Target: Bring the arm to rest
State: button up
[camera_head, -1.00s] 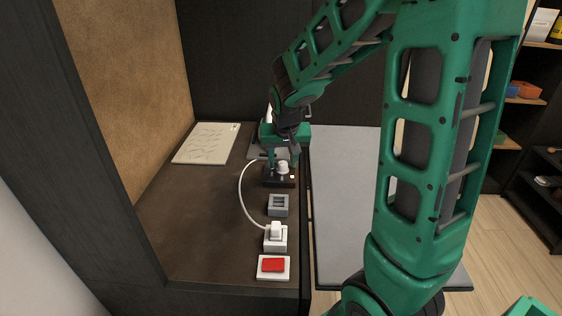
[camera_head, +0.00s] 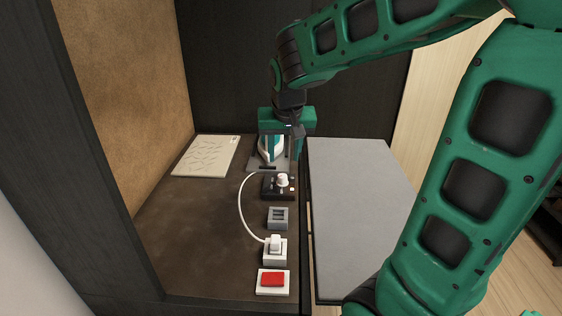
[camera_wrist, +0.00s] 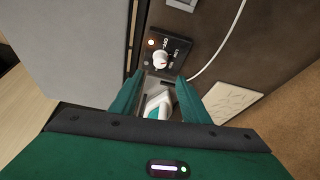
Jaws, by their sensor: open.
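My gripper (camera_head: 280,156) is open and empty at the back right of the dark counter (camera_head: 190,230). It is raised above the counter, beyond a black control box with a white knob (camera_head: 283,180). A white and teal iron (camera_head: 268,150) on a grey plate shows behind and between the fingers. In the wrist view the gripper (camera_wrist: 160,84) has its green fingers spread. The knob (camera_wrist: 163,59) lies past the fingertips and clear of them. The iron (camera_wrist: 155,106) shows partly between the fingers, lower down.
A grey socket block (camera_head: 278,218), a white plug on its base (camera_head: 275,245) and a red switch (camera_head: 273,280) line the counter's right edge. A white cord curves left of them. A pale patterned board (camera_head: 205,156) lies back left. A grey surface (camera_head: 355,220) is clear at right.

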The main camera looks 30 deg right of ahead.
jog(key=shift+s+r, duration=0.1)
jog(key=shift+r, duration=0.15)
dwell(0.3)
jog(key=s+d+f+g+y, duration=0.1)
jog(key=s+d+f+g, duration=0.1)
jog(key=s, duration=1.1)
jog(key=s+d+f+m+g+y, duration=0.1)
jog(key=s+d+f+g, duration=0.1)
jog(key=s, duration=1.1)
jog(key=shift+s+d+f, duration=0.3)
jog(key=shift+s+f, duration=0.1)
jog(key=shift+f, duration=0.3)
jog(key=shift+w+f, duration=0.25)
jog(key=shift+w, duration=0.4)
